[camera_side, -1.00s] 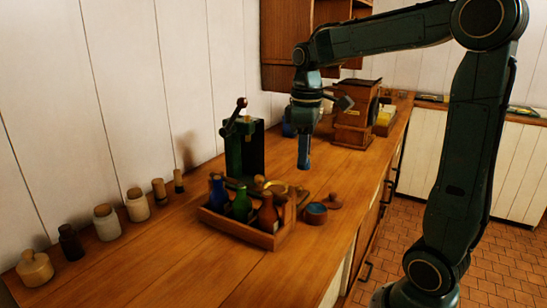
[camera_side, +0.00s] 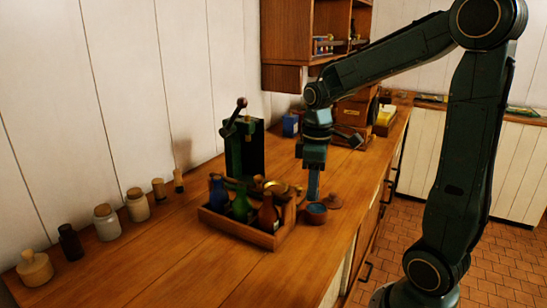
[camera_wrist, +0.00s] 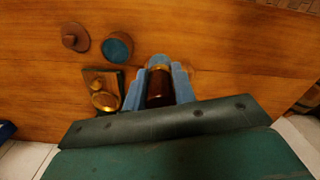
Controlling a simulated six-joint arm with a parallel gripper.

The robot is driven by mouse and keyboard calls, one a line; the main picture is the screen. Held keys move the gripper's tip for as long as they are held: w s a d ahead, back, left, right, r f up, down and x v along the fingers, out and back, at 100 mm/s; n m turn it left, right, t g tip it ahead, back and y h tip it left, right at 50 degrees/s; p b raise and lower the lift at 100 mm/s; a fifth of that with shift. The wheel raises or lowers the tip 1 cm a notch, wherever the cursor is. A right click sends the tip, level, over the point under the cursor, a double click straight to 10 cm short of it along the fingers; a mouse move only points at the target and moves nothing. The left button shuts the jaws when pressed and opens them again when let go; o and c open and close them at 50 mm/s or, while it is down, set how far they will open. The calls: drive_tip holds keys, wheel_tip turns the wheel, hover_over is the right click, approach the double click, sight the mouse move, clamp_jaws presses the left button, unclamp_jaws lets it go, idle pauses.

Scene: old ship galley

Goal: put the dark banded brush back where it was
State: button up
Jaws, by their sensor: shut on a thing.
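My gripper (camera_wrist: 161,87) is shut on the dark banded brush (camera_wrist: 159,90), a dark brown piece with a golden band that shows between the blue fingers in the wrist view. In the side view my gripper (camera_side: 313,192) points down low over the counter, just behind the small round pot with blue contents (camera_side: 316,213). The brush cannot be made out there. I cannot tell whether it touches the counter. The pot also shows in the wrist view (camera_wrist: 117,47), up and left of my gripper.
A wooden crate (camera_side: 238,231) with several bottles stands left of the pot. A brown lid (camera_side: 333,202) lies right of the pot. A green lever press (camera_side: 243,145) stands behind the crate. Several jars and corked pots line the wall. The front counter is clear.

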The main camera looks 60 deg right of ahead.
wheel_tip(320, 180, down, 9)
drive_tip(key=shift+f, duration=0.2)
drive_tip(key=shift+f, duration=1.9)
drive_tip(key=shift+f, duration=0.15)
drive_tip(key=o, duration=1)
drive_tip(key=shift+r, duration=6.15)
drive_tip(key=shift+a, duration=0.1)
